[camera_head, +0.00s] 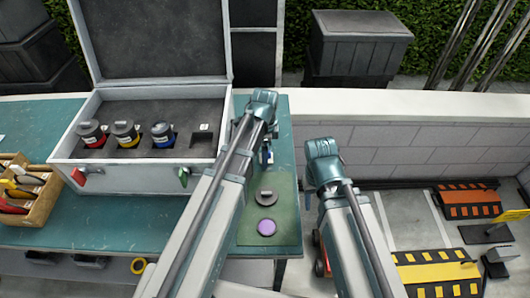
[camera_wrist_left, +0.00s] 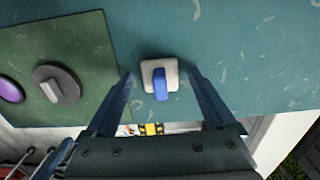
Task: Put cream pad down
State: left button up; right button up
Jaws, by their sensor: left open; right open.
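The cream pad (camera_wrist_left: 149,68) is a small pale square with a blue handle (camera_wrist_left: 160,86) on top. It rests on the teal table top (camera_wrist_left: 245,60) in the left wrist view, beside the green mat (camera_wrist_left: 95,48). My left gripper (camera_wrist_left: 160,74) is open, with one finger on each side of the pad and visible gaps between. In the head view my left arm largely hides this spot. My right gripper (camera_head: 308,200) is open and hangs off the table's right edge, partly hidden by its arm.
The green mat carries a dark grey round piece (camera_head: 265,196) and a purple disc (camera_head: 267,227). An open case (camera_head: 135,178) holds several dark round items. A wooden tray (camera_head: 40,208) stands at far left. Yellow and orange striped ramps (camera_head: 437,272) lie on the ground at right.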

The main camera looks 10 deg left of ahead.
pick_arm(q)
notch_tip(320, 180, up, 12)
jog(key=p, duration=1.2)
jog(key=s+d+n, duration=0.3)
jog(key=s+n, duration=0.3)
jog(key=s, duration=0.2)
jog(key=s+d+n+y, duration=0.1)
jog(key=s+d+n, duration=0.2)
jog(key=s+n, duration=0.3)
jog(key=shift+s+d+r, duration=0.15)
jog(key=shift+s+d, duration=0.05)
jog(key=shift+s, duration=0.65)
pick_arm(e)
notch_tip(320, 180, up, 12)
